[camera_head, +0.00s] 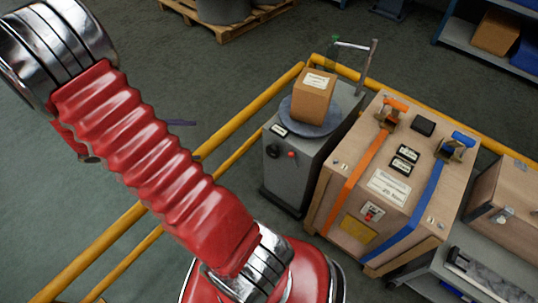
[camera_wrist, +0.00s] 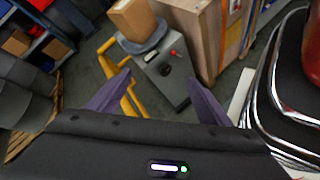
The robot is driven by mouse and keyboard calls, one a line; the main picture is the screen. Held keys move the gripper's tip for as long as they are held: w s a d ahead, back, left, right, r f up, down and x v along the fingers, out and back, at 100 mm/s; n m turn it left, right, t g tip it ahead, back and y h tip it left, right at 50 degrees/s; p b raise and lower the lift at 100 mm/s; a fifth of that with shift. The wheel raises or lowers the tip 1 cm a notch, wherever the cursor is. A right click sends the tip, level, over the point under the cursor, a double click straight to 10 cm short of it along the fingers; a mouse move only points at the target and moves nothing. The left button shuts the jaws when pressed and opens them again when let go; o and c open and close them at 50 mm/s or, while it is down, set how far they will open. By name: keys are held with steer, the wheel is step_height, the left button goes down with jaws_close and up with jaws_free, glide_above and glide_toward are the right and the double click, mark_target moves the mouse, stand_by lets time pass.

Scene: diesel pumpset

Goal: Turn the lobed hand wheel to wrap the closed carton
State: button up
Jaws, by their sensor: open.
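A closed brown carton (camera_head: 311,98) with a white label stands on a round grey turntable (camera_head: 341,118) on top of a grey cabinet (camera_head: 309,165). On the cabinet's front is a small dark part (camera_head: 272,150), which looks like the lobed hand wheel, beside a red knob (camera_head: 292,154). The wrist view also shows the carton (camera_wrist: 133,18), the dark part (camera_wrist: 165,71) and the red knob (camera_wrist: 173,52). My gripper (camera_wrist: 159,78) is open and empty, its purple fingers spread wide. The cabinet front lies beyond and between the fingertips, apart from them.
Yellow rails (camera_head: 230,130) run around the cabinet. A large wooden crate (camera_head: 385,195) with orange and blue straps stands close to its right. A pallet (camera_head: 225,25) and shelves (camera_head: 480,45) are at the back.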

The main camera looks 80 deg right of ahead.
steer(key=s+d+f+n+g+h, duration=0.2)
steer(key=d+f, duration=0.4)
steer(key=f, duration=0.2)
steer(key=n+t+h, duration=0.3)
steer(key=n+h, duration=0.3)
steer(key=n, duration=0.3)
glide_toward(271, 154)
steer(key=v, duration=0.4)
steer(key=shift+w+a+f, duration=0.1)
steer(key=shift+a+f, duration=0.1)
steer(key=shift+d, duration=0.15)
steer(key=shift+x, duration=6.8)
steer(key=c, duration=1)
